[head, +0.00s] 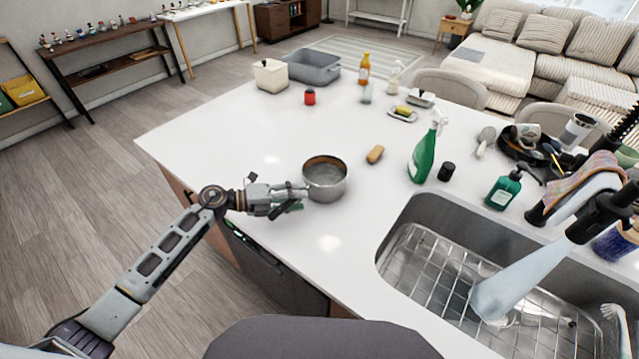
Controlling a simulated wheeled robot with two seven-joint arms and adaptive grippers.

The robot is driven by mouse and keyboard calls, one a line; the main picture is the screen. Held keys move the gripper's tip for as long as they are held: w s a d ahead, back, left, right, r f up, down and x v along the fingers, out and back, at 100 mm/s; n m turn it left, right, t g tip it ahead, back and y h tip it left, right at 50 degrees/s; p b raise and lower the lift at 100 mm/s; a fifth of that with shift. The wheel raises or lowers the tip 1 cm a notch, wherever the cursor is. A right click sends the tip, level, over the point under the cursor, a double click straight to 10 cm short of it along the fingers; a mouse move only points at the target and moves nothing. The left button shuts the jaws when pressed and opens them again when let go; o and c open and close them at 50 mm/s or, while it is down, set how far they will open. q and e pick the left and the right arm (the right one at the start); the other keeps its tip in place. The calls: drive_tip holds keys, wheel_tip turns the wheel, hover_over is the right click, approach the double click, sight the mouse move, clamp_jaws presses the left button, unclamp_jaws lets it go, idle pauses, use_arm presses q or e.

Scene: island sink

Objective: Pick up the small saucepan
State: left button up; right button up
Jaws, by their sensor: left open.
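The small saucepan (325,180) stands upright on the white island counter, left of the sink. It is a round metal pan with a brownish band inside the rim. My left gripper (300,199) reaches in from the left at the counter's near edge. Its open fingers are at the pan's left side, where the handle would be. I cannot tell whether they touch the pan or surround a handle. My right gripper is not in view.
The sink (480,290) with a wire rack lies to the right. A brown sponge (375,154), a green spray bottle (425,150) and a dark green soap bottle (504,188) stand right of the pan. The counter (230,130) is clear behind and left of the pan.

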use_arm(q)
drive_tip(key=shift+c, duration=0.2)
clamp_jaws()
drive_tip(key=shift+r, duration=0.4)
idle(0.6)
drive_tip(key=shift+r+b, duration=0.4)
drive_tip(key=shift+r, duration=4.25)
